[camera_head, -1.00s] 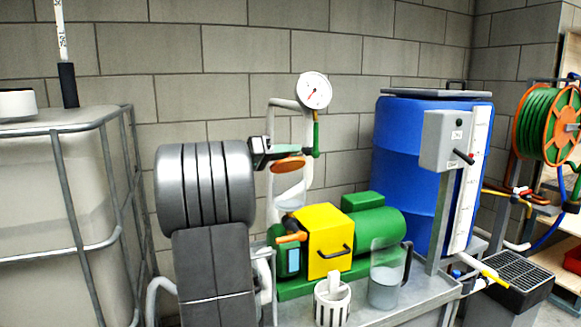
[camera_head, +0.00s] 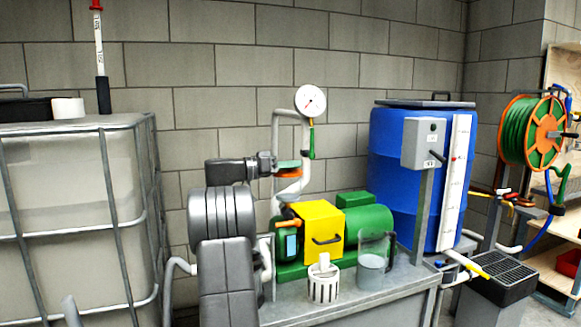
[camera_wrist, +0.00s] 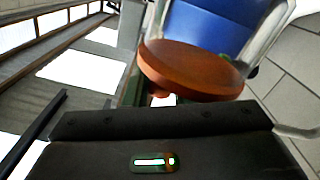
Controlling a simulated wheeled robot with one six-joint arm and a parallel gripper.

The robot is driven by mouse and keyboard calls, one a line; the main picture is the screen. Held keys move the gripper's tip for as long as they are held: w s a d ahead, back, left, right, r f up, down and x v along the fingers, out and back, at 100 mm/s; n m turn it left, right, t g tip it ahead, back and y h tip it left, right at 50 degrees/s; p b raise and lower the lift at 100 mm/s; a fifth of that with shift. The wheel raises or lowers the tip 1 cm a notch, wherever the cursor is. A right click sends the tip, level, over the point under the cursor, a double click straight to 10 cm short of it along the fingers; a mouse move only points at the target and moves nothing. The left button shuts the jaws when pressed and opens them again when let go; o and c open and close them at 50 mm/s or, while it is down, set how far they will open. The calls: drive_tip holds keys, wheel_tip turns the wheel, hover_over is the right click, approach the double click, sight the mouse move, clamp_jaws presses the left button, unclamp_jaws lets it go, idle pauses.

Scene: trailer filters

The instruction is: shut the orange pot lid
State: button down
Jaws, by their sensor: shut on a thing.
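The orange lid (camera_head: 289,167), a round disc, is held up near the grey wall pipe, below the pressure gauge. The green pump housing (camera_head: 283,252), with a pale blue window, stands well below the lid on the bench. An orange part (camera_head: 288,224) sits at its top. I cannot see into any pot opening.
A yellow box (camera_head: 318,228) and green motor (camera_head: 368,230) stand right of the housing. A white slotted basket (camera_head: 323,285) and clear jug (camera_head: 372,264) stand in front. A blue barrel (camera_head: 390,160) is to the right, a caged tank (camera_head: 70,190) to the left. The pipe runs close to the lid.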

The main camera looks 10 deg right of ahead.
sight(279, 173)
drive_tip(key=shift+f, duration=0.3)
drive_tip(key=c, duration=1.3)
unclamp_jaws()
drive_tip(key=shift+s+r, duration=0.1)
drive_tip(key=s+a+p, duration=0.1)
drive_tip(key=a, duration=0.3)
drive_tip(key=a+p, duration=0.1)
drive_tip(key=a, duration=0.4)
drive_tip(key=s+a+p, duration=0.1)
drive_tip(key=a, duration=0.3)
drive_tip(key=shift+s+a+r, duration=0.15)
drive_tip(key=shift+s+a, duration=0.1)
drive_tip(key=shift+s, duration=0.1)
drive_tip(key=d, duration=0.3)
drive_tip(key=w+d+b, duration=0.1)
drive_tip(key=d, duration=0.3)
drive_tip(key=w+d+b, duration=0.1)
drive_tip(key=d, duration=0.2)
drive_tip(key=shift+w+d, duration=0.1)
drive_tip(key=shift+d, duration=0.05)
